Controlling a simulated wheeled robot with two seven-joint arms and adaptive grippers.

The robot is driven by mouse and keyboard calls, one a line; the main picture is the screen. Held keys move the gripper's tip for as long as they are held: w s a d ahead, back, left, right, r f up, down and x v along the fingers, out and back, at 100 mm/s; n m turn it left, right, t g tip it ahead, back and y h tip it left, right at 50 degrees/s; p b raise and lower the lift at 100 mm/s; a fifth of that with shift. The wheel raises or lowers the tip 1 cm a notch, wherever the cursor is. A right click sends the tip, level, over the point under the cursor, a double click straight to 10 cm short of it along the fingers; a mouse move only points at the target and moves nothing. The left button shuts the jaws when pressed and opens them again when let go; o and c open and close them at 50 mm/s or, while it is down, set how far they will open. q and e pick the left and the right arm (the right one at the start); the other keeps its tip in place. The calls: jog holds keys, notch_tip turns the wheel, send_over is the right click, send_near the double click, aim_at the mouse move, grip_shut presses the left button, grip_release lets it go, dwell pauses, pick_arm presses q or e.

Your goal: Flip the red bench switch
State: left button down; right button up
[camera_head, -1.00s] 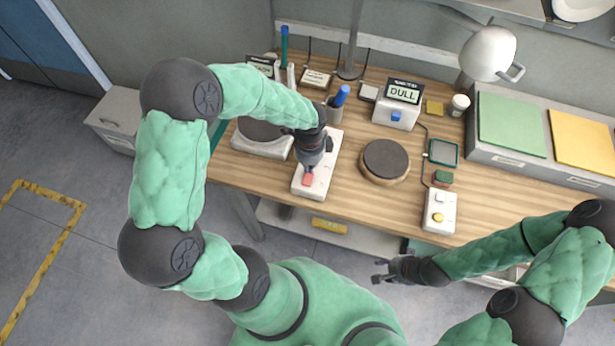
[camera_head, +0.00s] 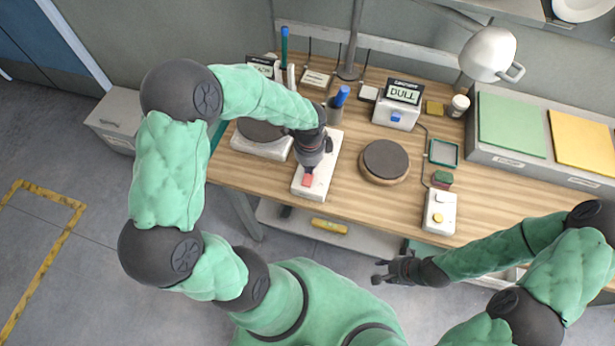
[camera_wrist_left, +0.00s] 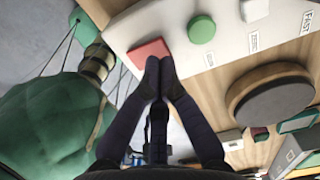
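The red switch (camera_head: 308,181) is a small red block near the front end of a white box (camera_head: 323,183) on the wooden bench. It also shows in the left wrist view (camera_wrist_left: 148,50), with a round green button (camera_wrist_left: 201,29) beside it on the same box. My left gripper (camera_head: 309,167) points down over the box, right at the switch. In the left wrist view its two fingertips (camera_wrist_left: 159,70) are together, with nothing seen between them, at the switch's edge. I cannot tell whether they touch it. My right gripper (camera_head: 379,271) is open and empty, off the bench's front edge.
A dark round pad (camera_head: 385,160) lies right of the white box; another plate device stands to its left. A white box with a yellow button (camera_head: 438,217), a "DULL" display (camera_head: 403,92) and a lamp (camera_head: 488,53) are further right and back.

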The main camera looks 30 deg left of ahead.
pick_arm(q)
jog(key=shift+f+b, duration=0.85)
jog(key=shift+f, duration=0.35)
dwell(0.7)
jog(key=shift+r, duration=0.1)
jog(key=shift+r+p, duration=2.95)
jog(key=shift+r, duration=0.55)
